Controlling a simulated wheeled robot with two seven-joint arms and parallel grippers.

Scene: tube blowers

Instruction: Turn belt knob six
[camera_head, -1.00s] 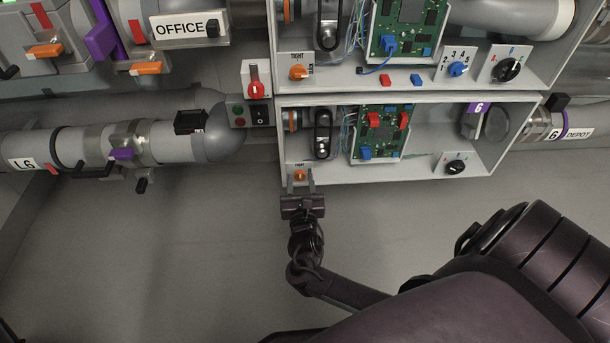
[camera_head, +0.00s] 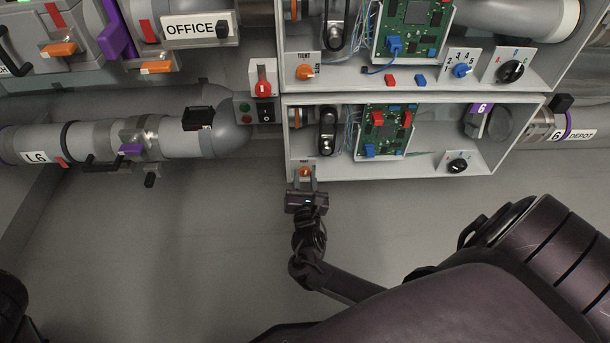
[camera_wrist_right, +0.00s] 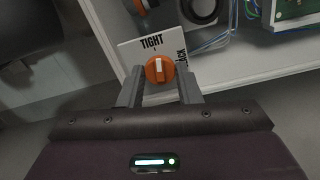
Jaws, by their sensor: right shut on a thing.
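The orange belt knob (camera_head: 305,172) sits on a small white plate at the lower left corner of the lower open box (camera_head: 400,170). In the right wrist view the knob (camera_wrist_right: 160,70) has a pale pointer bar, and its plate (camera_wrist_right: 140,48) reads "TIGHT" at the top and a partly hidden word at the right. My right gripper (camera_head: 305,180) reaches up from below with its fingers on both sides of the knob. In the wrist view the gripper (camera_wrist_right: 161,90) is shut on the knob. My left gripper is not in view.
The upper box holds another orange knob (camera_head: 305,72) on a "TIGHT" plate. Green circuit boards (camera_head: 386,128) and a black dial (camera_head: 458,166) lie to the right. The wall below is clear.

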